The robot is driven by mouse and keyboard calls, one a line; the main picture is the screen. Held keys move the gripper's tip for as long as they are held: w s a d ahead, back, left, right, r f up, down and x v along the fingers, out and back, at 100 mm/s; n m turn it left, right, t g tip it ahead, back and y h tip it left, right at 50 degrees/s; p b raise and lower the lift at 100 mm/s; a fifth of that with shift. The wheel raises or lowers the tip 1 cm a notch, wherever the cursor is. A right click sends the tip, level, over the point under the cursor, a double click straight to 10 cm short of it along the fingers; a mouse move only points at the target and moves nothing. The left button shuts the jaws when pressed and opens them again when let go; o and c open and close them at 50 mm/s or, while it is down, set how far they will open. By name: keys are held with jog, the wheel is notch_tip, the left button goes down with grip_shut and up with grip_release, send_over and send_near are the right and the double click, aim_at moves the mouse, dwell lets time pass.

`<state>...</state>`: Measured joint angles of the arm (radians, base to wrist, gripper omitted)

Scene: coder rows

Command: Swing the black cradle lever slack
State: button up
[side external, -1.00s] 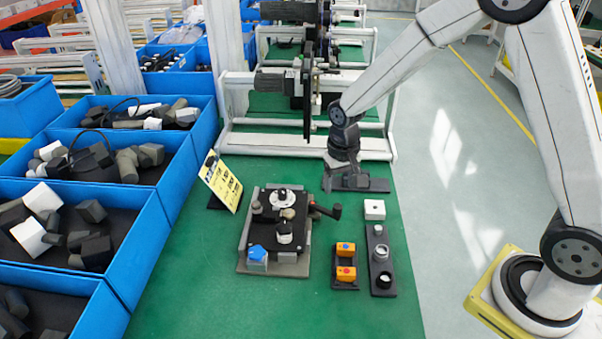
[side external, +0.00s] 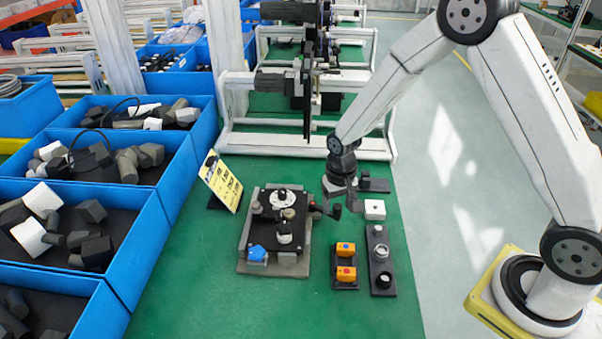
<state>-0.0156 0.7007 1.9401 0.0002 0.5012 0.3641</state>
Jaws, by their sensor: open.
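The cradle (side external: 262,243) is a fixture with a black top on a grey base plate, standing on the green bench. Its black lever (side external: 337,212) sticks out from the right side and ends in an upright dark knob. My gripper (side external: 341,208) points down at the lever's outer end, with its dark fingers open. The fingers appear on either side of the knob or just behind it; I cannot tell whether they touch it. The fingers partly hide the lever.
An orange-button box (side external: 345,275) and a dark strip with round knobs (side external: 380,262) lie to the right. A white block (side external: 374,210) sits close to my gripper. A yellow sign (side external: 221,183) and blue bins (side external: 150,235) stand left. A white frame (side external: 300,150) stands behind.

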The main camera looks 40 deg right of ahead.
jog(key=shift+f, duration=0.55)
grip_shut()
dwell(1.2)
